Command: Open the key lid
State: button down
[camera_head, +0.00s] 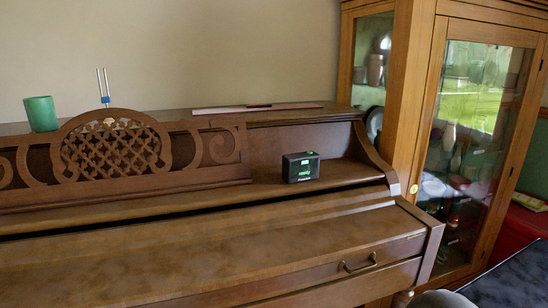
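The key lid (225,243) of the brown wooden piano is a long, slightly sloping panel across the lower part of the head view. It looks shut over the keys, and no keys show. My gripper is not in view.
A small black device with a green display (301,168) stands on the ledge above the lid. A carved music stand (112,150), a green cup (41,114) and a two-pronged blue object (104,88) are behind. A glass-fronted cabinet (424,100) stands close on the right.

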aim_at(234, 258)
jog(key=u, duration=1.95)
jog(key=i+j+u, duration=0.2)
jog(key=j, duration=0.2)
jog(key=i+j+u, duration=0.25)
jog(key=k+j, duration=0.05)
jog(key=j, duration=0.05)
